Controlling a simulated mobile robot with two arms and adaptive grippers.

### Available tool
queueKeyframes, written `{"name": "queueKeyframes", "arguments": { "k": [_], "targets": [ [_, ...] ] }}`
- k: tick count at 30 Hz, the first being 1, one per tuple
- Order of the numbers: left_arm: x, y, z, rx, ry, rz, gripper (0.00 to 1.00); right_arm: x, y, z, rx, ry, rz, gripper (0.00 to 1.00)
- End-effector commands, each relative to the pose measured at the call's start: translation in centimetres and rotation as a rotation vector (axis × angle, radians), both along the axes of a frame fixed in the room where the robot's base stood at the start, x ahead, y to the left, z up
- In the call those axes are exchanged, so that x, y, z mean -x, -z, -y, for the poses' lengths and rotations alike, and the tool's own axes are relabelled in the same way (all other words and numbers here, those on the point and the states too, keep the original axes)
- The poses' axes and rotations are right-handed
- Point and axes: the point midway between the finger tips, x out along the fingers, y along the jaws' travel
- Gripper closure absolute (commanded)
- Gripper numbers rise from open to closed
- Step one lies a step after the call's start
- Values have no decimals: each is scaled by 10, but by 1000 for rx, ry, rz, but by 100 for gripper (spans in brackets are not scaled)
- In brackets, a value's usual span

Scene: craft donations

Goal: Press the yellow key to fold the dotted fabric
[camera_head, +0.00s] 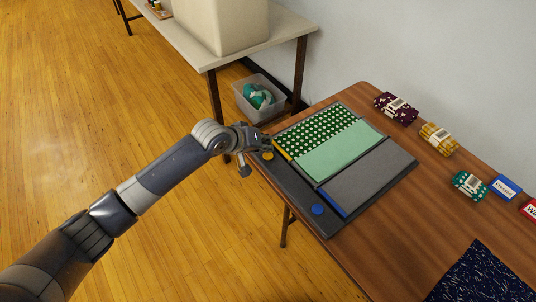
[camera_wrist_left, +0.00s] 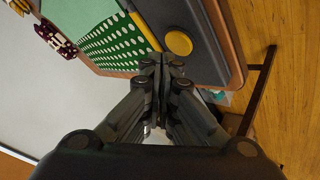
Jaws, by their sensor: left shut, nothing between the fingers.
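The yellow key (camera_head: 267,156) is a round button on the dark folding board (camera_head: 291,195), near its left corner. The key also shows in the left wrist view (camera_wrist_left: 179,42), just beyond my fingertips and to their right. The dotted fabric (camera_head: 310,131), dark green with white dots, lies on the board with a plain light green part (camera_head: 338,152) beside it. My left gripper (camera_head: 266,141) is shut and empty, at the board's corner close to the yellow key. In the left wrist view its fingertips (camera_wrist_left: 161,60) overlap the board's edge; contact cannot be told. My right gripper is not in view.
A blue key (camera_head: 317,209) sits at the board's near edge, by a bare grey panel (camera_head: 368,177). Rolled fabric bundles (camera_head: 438,138) and labels (camera_head: 506,187) lie along the wooden table's (camera_head: 350,262) right side. A dark patterned cloth (camera_head: 481,277) lies at lower right. A plastic bin (camera_head: 258,98) stands behind.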

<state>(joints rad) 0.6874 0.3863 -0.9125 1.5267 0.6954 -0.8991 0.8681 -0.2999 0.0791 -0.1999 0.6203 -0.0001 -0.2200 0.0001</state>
Motion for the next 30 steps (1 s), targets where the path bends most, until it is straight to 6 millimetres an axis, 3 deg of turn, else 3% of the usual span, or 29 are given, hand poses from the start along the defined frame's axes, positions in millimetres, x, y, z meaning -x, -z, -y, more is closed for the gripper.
{"name": "queueKeyframes", "arguments": {
  "k": [30],
  "targets": [
    [0, 13, 0, 0, 0, -1, 100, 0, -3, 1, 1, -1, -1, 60]
  ]
}}
